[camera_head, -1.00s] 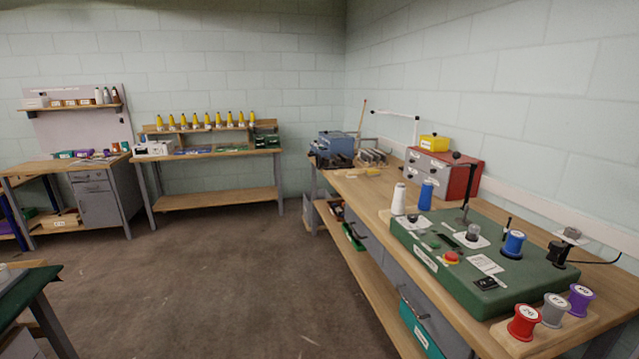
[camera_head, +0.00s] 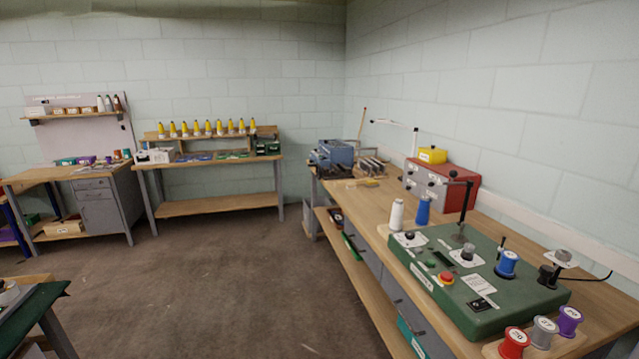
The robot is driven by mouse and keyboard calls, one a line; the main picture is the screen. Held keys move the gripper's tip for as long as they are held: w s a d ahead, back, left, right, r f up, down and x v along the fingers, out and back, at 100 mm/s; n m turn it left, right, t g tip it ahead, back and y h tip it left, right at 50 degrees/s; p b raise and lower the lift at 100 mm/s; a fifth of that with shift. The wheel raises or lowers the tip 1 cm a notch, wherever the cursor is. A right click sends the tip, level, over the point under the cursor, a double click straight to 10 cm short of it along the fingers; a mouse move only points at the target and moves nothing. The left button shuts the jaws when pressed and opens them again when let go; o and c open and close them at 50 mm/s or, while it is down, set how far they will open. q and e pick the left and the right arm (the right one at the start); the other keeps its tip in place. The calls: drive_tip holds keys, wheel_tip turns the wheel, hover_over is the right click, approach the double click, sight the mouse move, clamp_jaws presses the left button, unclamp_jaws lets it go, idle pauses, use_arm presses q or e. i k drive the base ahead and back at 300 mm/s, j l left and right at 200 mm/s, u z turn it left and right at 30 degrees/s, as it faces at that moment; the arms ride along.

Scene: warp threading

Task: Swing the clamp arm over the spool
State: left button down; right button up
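A green machine base (camera_head: 486,300) stands on the wooden bench at the right. A blue spool (camera_head: 507,264) sits upright on its right part. A dark post (camera_head: 466,213) rises from the back of the base, with a short arm (camera_head: 461,178) at its top ending in a dark knob. This looks like the clamp arm; it points left, away from the blue spool. A slim black pin (camera_head: 500,244) stands just behind the spool. Neither of my grippers is in view.
Red, grey (camera_head: 543,331) and purple spools stand in a holder at the bench's front right. A red button (camera_head: 446,279) is on the base. Open floor lies left of the bench.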

sight(546, 273)
drive_tip(key=z, duration=1.5)
drive_tip(key=l, duration=0.4)
drive_tip(key=u, duration=0.05)
